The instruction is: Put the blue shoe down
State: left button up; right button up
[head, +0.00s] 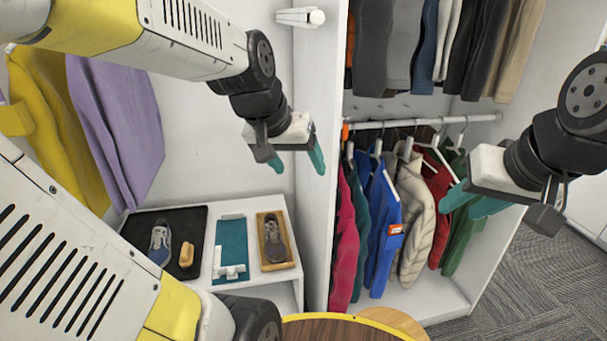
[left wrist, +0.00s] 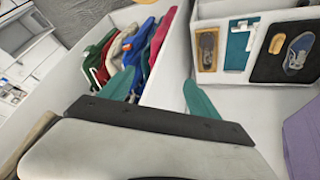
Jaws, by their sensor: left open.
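The blue shoe (head: 160,243) rests on a black mat (head: 135,233) at the left of a white shelf. It also shows near the top right of the left wrist view (left wrist: 299,49). My left gripper (head: 296,163) is open and empty, in the air above and to the right of the shelf. In the left wrist view its two teal fingers stand wide apart with nothing between them. My right gripper (head: 459,211) hangs in front of the clothes rail. Its teal fingers look apart, with nothing seen between them.
A tan brush (head: 186,255) lies beside the shoe. A teal mat (head: 231,246) with a white item and a wooden tray (head: 290,262) with a brown-grey shoe (head: 274,240) sit to the right. A wardrobe divider (head: 320,60) and hanging jackets (head: 415,215) stand further right. A round wooden top (head: 340,330) is in front.

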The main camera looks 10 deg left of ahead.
pick_arm(q)
jog(key=s, duration=0.8)
jog(key=shift+d+r, duration=0.4)
jog(key=shift+r, duration=0.05)
